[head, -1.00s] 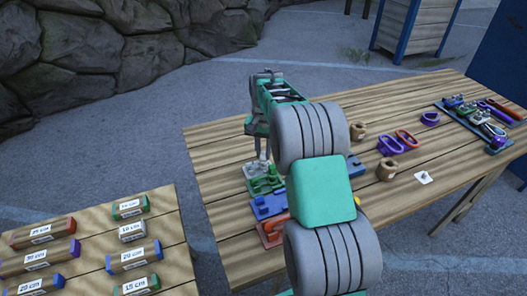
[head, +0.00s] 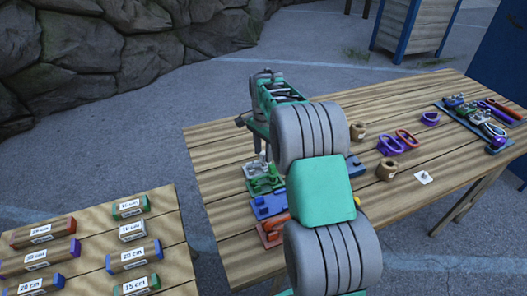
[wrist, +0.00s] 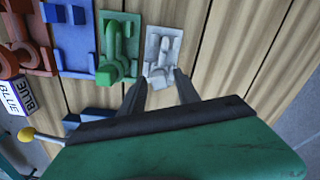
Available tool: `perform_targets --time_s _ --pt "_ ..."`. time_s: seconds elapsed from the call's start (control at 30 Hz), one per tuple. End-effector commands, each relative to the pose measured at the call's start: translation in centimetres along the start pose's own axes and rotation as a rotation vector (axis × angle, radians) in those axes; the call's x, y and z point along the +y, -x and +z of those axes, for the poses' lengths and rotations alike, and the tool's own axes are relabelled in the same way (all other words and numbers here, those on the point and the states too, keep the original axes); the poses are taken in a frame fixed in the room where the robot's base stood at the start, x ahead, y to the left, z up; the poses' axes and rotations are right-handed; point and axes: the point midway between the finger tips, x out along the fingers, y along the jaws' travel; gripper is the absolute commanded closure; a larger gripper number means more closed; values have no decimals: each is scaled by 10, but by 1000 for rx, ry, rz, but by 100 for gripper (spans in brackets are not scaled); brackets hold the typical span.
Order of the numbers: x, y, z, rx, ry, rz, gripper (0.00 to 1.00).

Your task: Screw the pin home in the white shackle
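The white shackle (wrist: 162,45) sits on a white plate on the wooden table, at the top middle of the wrist view. My gripper (wrist: 161,77) points down at it, its two dark fingers on either side of the shackle's near end. A pale piece shows between the fingertips, probably the pin's head. The fingers are apart, but I cannot tell whether they press on that piece. The pin's thread and depth are hidden.
A side table with labelled blocks (head: 133,232) is at left.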

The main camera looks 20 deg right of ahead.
Motion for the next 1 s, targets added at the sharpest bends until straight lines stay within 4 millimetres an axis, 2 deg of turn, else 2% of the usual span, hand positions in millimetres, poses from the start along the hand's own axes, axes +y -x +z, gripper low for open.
perform_targets --time_s 0.27,0.57,0.83,1.0 --pt "0 0 0 -1 1 1 61" --pt "0 0 0 -1 1 1 36" --pt "0 1 0 0 1 0 36" --pt "-1 26 0 2 1 -3 36"
